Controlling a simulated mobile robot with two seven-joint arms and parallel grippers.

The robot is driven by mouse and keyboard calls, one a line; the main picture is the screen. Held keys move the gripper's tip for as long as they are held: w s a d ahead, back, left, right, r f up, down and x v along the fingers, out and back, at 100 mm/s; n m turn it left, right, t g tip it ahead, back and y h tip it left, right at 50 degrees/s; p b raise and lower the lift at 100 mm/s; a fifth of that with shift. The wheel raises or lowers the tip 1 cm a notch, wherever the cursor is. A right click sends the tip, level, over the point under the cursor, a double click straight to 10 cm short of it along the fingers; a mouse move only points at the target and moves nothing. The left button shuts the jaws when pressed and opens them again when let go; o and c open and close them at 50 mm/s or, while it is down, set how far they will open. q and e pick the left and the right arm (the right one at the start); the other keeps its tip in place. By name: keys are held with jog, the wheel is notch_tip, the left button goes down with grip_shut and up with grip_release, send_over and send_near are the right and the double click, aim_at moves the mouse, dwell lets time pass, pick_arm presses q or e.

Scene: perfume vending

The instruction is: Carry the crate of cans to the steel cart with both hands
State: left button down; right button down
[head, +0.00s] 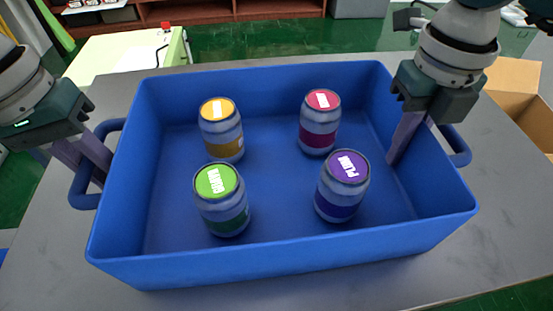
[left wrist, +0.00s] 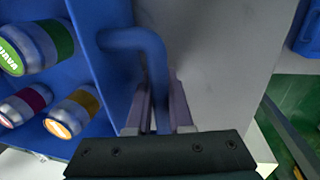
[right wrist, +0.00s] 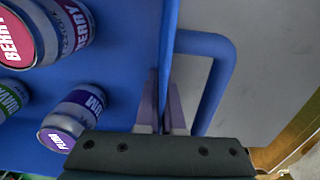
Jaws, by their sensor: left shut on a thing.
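The blue crate (head: 290,262) sits on the grey table and holds cans with yellow (head: 221,130), pink (head: 320,122), green (head: 222,200) and purple (head: 342,186) lids, all upright. My left gripper (head: 88,165) is shut on the crate's left handle (left wrist: 158,60), with a finger on each side of the bar. My right gripper (head: 405,145) straddles the crate's right wall. One finger is inside the crate, the other between wall and right handle (right wrist: 218,75). The handle bar is outside its fingers. Whether these fingers press the wall is unclear.
The grey table (head: 40,250) has bare room around the crate. A cardboard box (head: 525,95) stands to the right. A pale cart-like surface (head: 125,48) is beyond the table at the back left. Green floor and a brown shelf (head: 200,12) lie farther back.

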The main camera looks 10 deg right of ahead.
pick_arm(q)
jog(key=shift+r, duration=0.15)
pick_arm(e)
jog(key=shift+r, duration=0.1)
dwell(0.6)
